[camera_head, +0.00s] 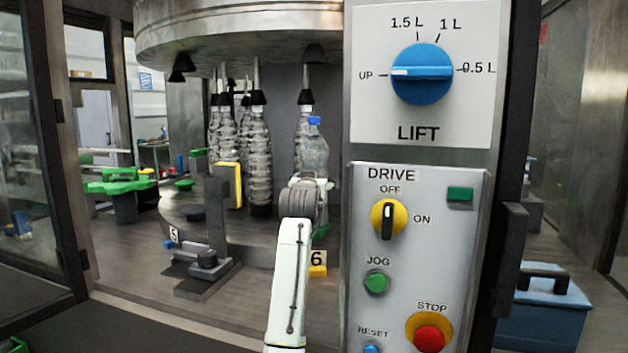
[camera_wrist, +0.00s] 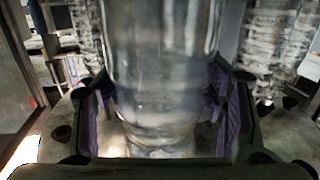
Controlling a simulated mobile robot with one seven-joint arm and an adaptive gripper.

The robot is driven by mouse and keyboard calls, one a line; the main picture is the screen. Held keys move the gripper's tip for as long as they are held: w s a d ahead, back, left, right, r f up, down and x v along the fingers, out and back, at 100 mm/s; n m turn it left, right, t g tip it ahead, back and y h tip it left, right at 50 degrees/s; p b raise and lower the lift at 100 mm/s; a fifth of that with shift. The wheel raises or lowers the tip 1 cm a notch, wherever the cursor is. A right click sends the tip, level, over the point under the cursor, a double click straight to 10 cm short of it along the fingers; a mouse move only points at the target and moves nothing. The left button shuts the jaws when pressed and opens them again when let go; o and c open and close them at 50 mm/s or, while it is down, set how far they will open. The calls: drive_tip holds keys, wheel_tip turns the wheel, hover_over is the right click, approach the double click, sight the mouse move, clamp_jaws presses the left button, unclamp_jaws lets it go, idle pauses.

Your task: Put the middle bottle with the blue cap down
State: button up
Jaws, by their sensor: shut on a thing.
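The clear bottle with the blue cap (camera_head: 314,150) stands upright in the head view, beyond the end of my arm and under the machine's upper drum. In the wrist view the clear bottle (camera_wrist: 160,75) fills the middle, with my gripper (camera_wrist: 163,110) shut on it from both sides. In the head view my gripper is mostly hidden behind my own wrist. The bottle's base is hidden in the head view, and I cannot tell whether it touches the surface below.
Several ribbed clear bottles (camera_head: 257,155) hang or stand under black cones to the left. A yellow-edged pad on a post (camera_head: 229,184) stands left of my arm. The control panel (camera_head: 418,260) with the blue LIFT knob (camera_head: 421,73) blocks the right. A yellow number 6 marker (camera_head: 318,264) is close to my arm.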

drive_tip(key=shift+r, duration=0.15)
drive_tip(key=o, duration=1.5)
drive_tip(key=shift+f, duration=0.3)
drive_tip(key=o, duration=0.4)
drive_tip(key=shift+o, duration=0.2)
drive_tip(key=shift+r, duration=0.15)
drive_tip(key=s+a+b, duration=0.1)
drive_tip(key=s+b, duration=0.4)
drive_tip(key=s, duration=0.7)
drive_tip(key=shift+a+r, duration=0.2)
drive_tip(key=shift+r, duration=0.1)
drive_tip(key=shift+a, duration=0.1)
